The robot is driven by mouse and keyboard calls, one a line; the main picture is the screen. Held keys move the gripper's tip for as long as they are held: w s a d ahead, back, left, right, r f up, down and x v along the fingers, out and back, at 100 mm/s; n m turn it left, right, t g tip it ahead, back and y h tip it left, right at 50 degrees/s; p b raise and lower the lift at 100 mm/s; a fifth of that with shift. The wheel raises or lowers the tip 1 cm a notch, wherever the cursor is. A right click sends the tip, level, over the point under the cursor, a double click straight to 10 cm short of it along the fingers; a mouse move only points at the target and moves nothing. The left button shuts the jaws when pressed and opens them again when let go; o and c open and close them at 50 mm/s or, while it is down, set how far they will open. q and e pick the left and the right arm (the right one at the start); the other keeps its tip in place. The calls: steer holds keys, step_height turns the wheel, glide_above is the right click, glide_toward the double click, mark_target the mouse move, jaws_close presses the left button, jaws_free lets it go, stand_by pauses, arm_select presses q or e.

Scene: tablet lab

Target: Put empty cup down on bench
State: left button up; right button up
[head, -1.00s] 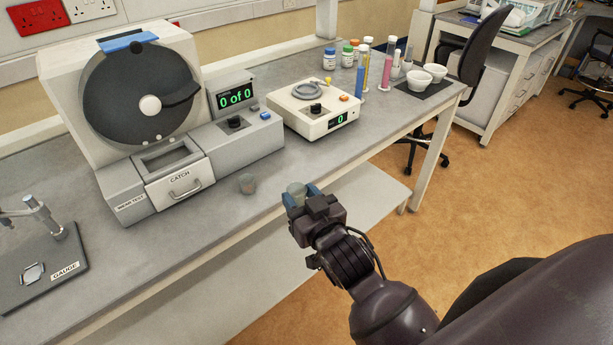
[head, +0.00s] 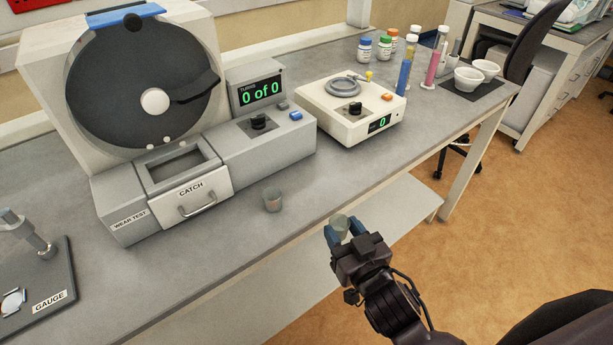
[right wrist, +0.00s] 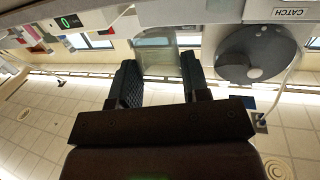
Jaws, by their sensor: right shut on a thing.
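My right gripper (head: 341,231) is shut on a small clear cup (head: 341,224) and holds it by the front edge of the grey bench (head: 330,180). In the right wrist view the cup (right wrist: 156,55) shows between the two blue-grey fingers of the gripper (right wrist: 158,85). I cannot make out any contents in it. A second small clear cup (head: 272,199) stands upright on the bench, left of the gripper and in front of the wear tester. My left gripper is not in view.
The wear tester (head: 140,90) with its catch drawer (head: 190,199) stands at the left. A cream device (head: 350,112), coloured tubes (head: 405,68), bottles (head: 365,49) and white bowls (head: 468,80) stand further right. A gauge plate (head: 40,285) lies front left. Bench between the standing cup and cream device is clear.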

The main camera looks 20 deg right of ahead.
mark_target(310, 189)
steer(key=w, duration=0.5)
steer(key=w+a, duration=0.1)
steer(key=w, duration=1)
steer(key=shift+a, duration=0.3)
steer(key=shift+f, duration=0.3)
steer(key=shift+f, duration=0.2)
steer(key=o, duration=0.7)
steer(key=shift+o, duration=0.2)
steer(key=shift+r, duration=0.15)
